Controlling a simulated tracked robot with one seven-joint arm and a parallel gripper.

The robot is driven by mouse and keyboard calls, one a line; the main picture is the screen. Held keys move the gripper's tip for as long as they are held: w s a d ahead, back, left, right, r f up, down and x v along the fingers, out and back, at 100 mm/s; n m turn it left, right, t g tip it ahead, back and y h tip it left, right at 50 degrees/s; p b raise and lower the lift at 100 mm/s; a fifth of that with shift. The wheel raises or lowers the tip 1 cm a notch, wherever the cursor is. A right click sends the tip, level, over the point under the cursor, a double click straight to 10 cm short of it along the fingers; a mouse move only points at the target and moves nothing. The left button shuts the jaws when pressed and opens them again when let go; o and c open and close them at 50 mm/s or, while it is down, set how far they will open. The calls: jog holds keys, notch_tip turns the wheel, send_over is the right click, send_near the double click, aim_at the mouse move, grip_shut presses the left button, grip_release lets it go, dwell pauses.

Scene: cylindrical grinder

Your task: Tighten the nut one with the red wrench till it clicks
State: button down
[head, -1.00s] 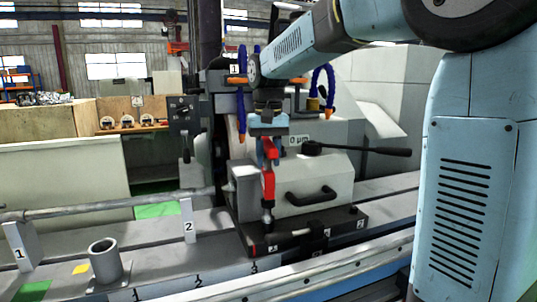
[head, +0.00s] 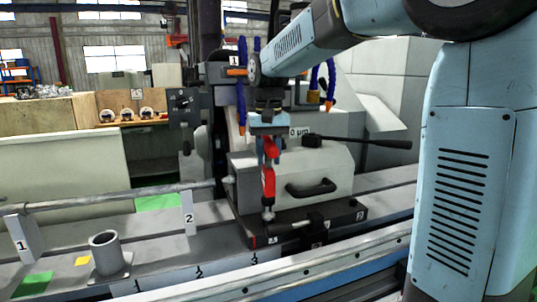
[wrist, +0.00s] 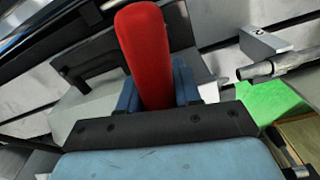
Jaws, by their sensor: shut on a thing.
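The red wrench (head: 268,182) hangs upright below my gripper (head: 268,135) in the head view. My gripper is shut on its upper part. In the wrist view, the red handle (wrist: 147,55) stands between the blue fingers (wrist: 158,92). The wrench's lower end meets a small silver piece (head: 267,215) above the left front of the black base plate (head: 330,217). I cannot tell whether this piece is the nut or how the wrench sits on it. Nut one is not clearly distinguishable.
A grey housing with a black handle (head: 311,188) stands right behind the wrench. A black lever (head: 365,143) juts out to the right. A horizontal bar (head: 120,196) runs left above numbered posts. A grey cup (head: 104,253) stands at the front left.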

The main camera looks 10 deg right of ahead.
aim_at(268, 140)
dwell(0.7)
jog(key=shift+f+m, duration=0.35)
jog(key=shift+m, duration=0.65)
jog(key=shift+m, duration=1.3)
jog(key=shift+n, duration=0.5)
jog(key=shift+r, duration=2.65)
